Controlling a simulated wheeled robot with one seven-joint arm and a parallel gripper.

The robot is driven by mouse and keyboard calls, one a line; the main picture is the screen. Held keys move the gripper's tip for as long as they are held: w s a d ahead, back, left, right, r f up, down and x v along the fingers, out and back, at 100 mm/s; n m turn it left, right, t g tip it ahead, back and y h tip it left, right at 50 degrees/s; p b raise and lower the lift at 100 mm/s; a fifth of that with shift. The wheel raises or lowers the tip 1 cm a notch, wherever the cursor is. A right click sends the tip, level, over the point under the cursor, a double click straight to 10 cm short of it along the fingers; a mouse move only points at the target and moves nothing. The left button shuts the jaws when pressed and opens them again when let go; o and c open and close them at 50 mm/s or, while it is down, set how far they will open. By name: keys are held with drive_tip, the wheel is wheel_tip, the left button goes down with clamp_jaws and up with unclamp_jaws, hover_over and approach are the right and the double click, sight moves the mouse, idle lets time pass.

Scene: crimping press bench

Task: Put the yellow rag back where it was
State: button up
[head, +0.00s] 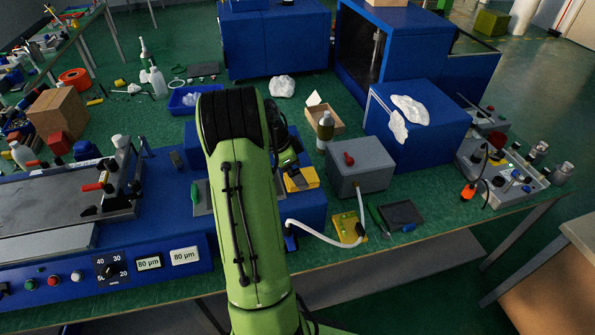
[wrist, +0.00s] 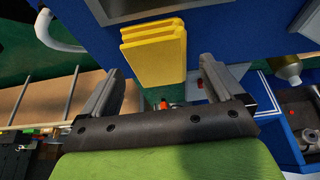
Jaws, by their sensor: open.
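The yellow rag (wrist: 153,50) is folded in flat layers and lies against a blue surface in the wrist view. In the head view it shows as a small yellow patch (head: 302,180) on the blue machine, just right of my green arm. My gripper (wrist: 158,68) is open, with its two grey fingers spread wide. The rag is just ahead of the gap between the fingertips, and nothing is visibly clamped. I cannot tell whether a finger touches it. In the head view my arm hides most of the gripper.
A grey box with a red knob (head: 360,166) stands right of the rag. A white hose (head: 325,236) curves in front, near a yellow plate (head: 348,228). A dark tray (head: 401,215) lies further right.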

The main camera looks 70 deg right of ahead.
drive_tip(key=p+v, duration=0.2)
drive_tip(key=v, duration=0.9)
drive_tip(key=w+a+r+n+t, duration=0.2)
drive_tip(key=w+a+r+n, duration=0.15)
drive_tip(key=a, duration=0.25)
drive_tip(key=w+a+r+n+t+h, duration=0.1)
drive_tip(key=w+a+r+n, duration=0.15)
drive_tip(key=a+n, duration=0.3)
drive_tip(key=w+a+r+n+t, duration=0.2)
drive_tip(key=w+a+n, duration=0.15)
drive_tip(key=a, duration=0.35)
drive_tip(key=s+a+n+t+y, duration=0.1)
drive_tip(key=s+a+n+t, duration=0.1)
drive_tip(key=a+n, duration=0.6)
drive_tip(key=s+a+n+t+y, duration=0.2)
drive_tip(key=s+a+n, duration=0.2)
drive_tip(key=a+n, duration=0.5)
drive_tip(key=a+f, duration=0.1)
drive_tip(key=a, duration=0.6)
drive_tip(key=shift+s+t, duration=0.15)
drive_tip(key=shift+t, duration=0.15)
drive_tip(key=shift+d+r, duration=0.1)
